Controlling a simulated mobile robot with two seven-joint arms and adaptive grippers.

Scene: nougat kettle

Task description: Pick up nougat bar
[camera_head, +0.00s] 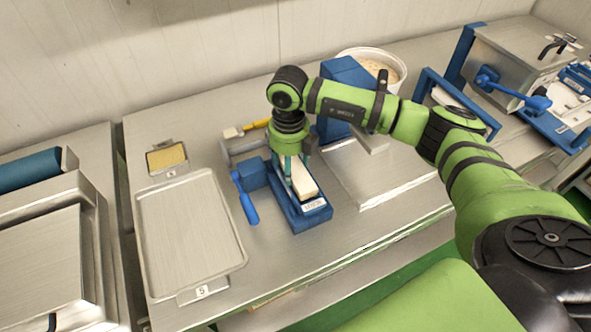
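A pale, cream nougat bar (305,188) lies lengthwise in a blue fixture (290,213) with a blue lever handle on its left side. My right gripper (296,172) points down at the far part of the bar, its teal fingers beside the bar's sides. The gripper body hides the bar's far end, and I cannot tell whether the fingers touch or grip it. The bar still sits in the fixture. My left gripper is not in view.
An empty metal tray (150,238) lies left of the fixture. A small dish with a golden slab (166,157) is behind it. A brush-like tool (246,129), a blue block (345,75) and a white tub (400,68) stand farther back. Blue-framed machines fill the right.

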